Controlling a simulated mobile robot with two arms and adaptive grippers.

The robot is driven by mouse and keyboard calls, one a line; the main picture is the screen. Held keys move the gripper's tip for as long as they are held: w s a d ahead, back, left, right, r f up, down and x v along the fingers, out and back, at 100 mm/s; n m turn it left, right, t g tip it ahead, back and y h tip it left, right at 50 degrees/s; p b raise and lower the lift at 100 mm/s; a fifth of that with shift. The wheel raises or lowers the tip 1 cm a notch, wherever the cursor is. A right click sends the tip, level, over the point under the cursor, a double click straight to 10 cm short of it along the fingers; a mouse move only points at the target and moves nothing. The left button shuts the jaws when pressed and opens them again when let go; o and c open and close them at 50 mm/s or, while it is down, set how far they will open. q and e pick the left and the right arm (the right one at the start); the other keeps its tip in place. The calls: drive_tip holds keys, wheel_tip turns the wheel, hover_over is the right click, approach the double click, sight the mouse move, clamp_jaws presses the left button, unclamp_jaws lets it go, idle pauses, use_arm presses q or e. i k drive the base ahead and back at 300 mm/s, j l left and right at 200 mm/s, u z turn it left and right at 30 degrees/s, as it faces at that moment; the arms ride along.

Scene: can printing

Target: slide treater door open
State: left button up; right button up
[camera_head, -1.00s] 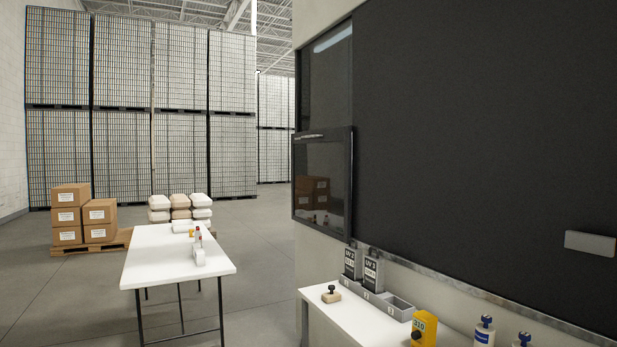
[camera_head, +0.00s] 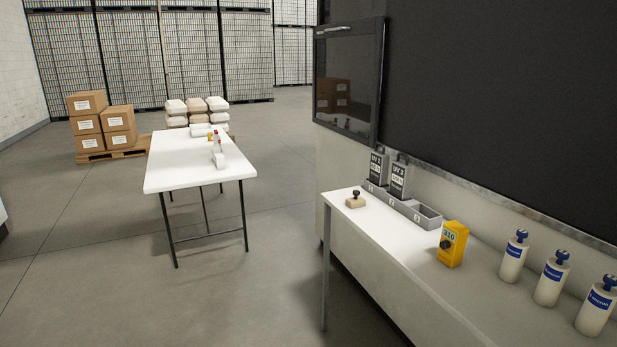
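A framed dark glass door (camera_head: 347,88) shows at the upper middle, on the left end of the light-coloured machine. It has a black frame and a light bar along its top edge. To its right is a large dark panel (camera_head: 500,90) above a metal rail. I cannot tell from this view whether the door is open or closed. Neither of my grippers is in view.
A white shelf along the machine holds UV cartridges (camera_head: 399,178) in a grey holder, a stamp (camera_head: 356,199), a yellow device (camera_head: 452,243) and white bottles (camera_head: 551,277). A white table (camera_head: 190,172) stands left. Boxes (camera_head: 88,124) sit on a pallet behind. Floor between is clear.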

sight(347, 56)
drive_tip(key=i+u, duration=0.45)
drive_tip(key=i, duration=1.85)
